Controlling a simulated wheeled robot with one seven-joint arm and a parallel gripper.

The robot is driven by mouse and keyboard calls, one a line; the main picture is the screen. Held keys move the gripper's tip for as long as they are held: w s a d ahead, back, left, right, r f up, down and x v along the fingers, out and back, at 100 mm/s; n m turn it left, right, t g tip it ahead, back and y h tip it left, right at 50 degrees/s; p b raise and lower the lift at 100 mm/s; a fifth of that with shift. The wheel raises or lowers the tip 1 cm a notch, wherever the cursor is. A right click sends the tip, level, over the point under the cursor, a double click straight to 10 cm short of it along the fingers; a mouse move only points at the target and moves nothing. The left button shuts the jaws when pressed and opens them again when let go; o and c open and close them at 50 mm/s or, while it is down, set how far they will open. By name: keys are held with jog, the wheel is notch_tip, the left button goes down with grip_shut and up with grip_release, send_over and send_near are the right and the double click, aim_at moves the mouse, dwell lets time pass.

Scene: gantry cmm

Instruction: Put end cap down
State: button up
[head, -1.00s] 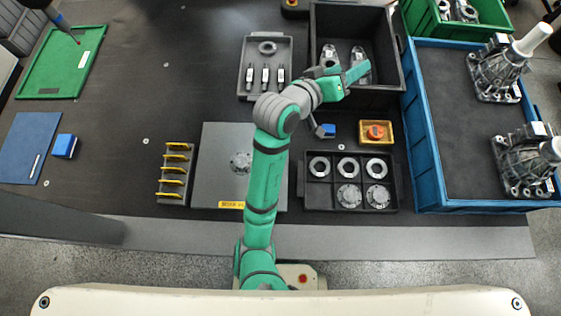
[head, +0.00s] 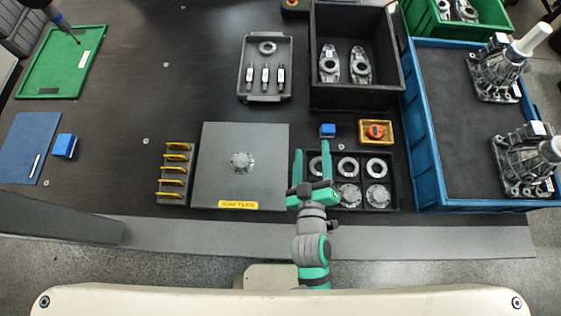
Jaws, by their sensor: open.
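Round grey flanged discs that look like end caps are in view. One end cap (head: 242,161) lies flat on the grey work plate (head: 219,136), near its middle. Two similar caps (head: 348,194) (head: 377,195) sit in the front row of the black compartment tray (head: 392,205). My gripper (head: 312,155) is open with nothing held. Its two green fingers point away from me over the tray's left edge, right of the plate. A metal ring shows partly between the fingers; the tray's front left compartment is hidden by my gripper.
Metal rings (head: 348,167) fill the tray's back row. A small blue block (head: 327,130) and a yellow box with an orange button (head: 376,131) stand behind it. A black bin (head: 350,97) holds two castings. A yellow-slotted rack (head: 174,175) stands left of the plate.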

jog(key=s+a+m, duration=0.3)
jog(key=s+a, duration=0.1)
jog(key=s, duration=0.5)
jog(key=s+a+f+m+y, duration=0.1)
jog(key=s+a+m, duration=0.2)
jog(key=s, duration=0.6)
jog(key=shift+s+a+m+g, duration=0.3)
jog(key=shift+a+m, duration=0.1)
jog(key=shift+a, duration=0.4)
jog(key=shift+c, duration=0.3)
jog(key=shift+f, duration=0.1)
jog(key=c, duration=0.6)
jog(key=shift+s+a, duration=0.1)
jog(key=shift+a, duration=0.05)
